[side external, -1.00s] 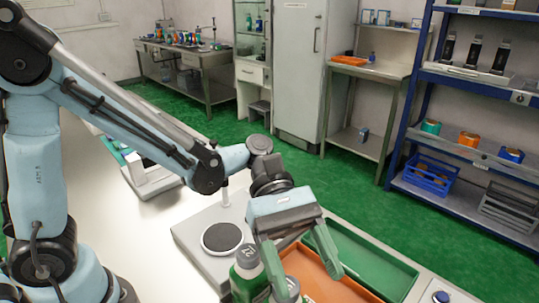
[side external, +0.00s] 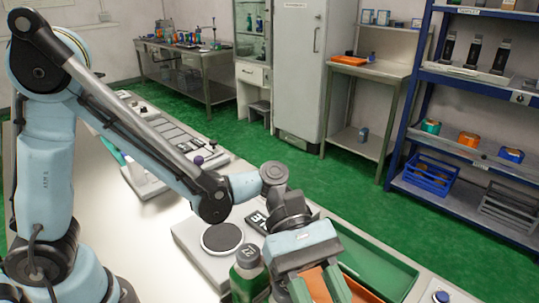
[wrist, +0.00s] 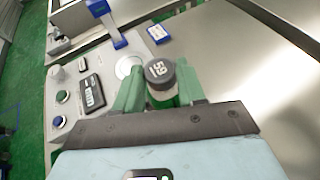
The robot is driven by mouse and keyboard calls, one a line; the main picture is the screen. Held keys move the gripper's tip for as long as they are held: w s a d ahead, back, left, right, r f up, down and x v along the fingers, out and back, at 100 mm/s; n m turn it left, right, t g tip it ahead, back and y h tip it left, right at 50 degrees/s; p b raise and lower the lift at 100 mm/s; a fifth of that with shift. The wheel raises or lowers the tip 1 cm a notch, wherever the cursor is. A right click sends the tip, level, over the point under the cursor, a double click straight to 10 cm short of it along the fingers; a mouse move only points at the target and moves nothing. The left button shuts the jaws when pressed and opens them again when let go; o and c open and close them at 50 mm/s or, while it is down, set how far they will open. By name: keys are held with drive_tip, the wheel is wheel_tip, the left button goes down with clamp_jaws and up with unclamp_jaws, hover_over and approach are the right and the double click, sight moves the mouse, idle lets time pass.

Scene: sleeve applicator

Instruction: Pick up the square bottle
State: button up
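My gripper (side external: 322,292) points down at the lower middle of the side external view. Its two green fingers stand apart, with the tips cut off by the picture's edge. A green bottle with a dark numbered cap (side external: 247,254) stands to the left of the fingers there. Whether the fingers touch this bottle cannot be told. The bottle's body is mostly hidden, so its shape is unclear.
A green tray (side external: 385,262) lies right of the gripper on the bench. A grey device with a round dark pad (side external: 222,237) stands behind the bottle. In the wrist view a panel with buttons and a display (wrist: 92,93) lies left, and bare bench is at right.

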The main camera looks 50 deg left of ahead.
clamp_jaws()
drive_tip(key=shift+r, duration=0.15)
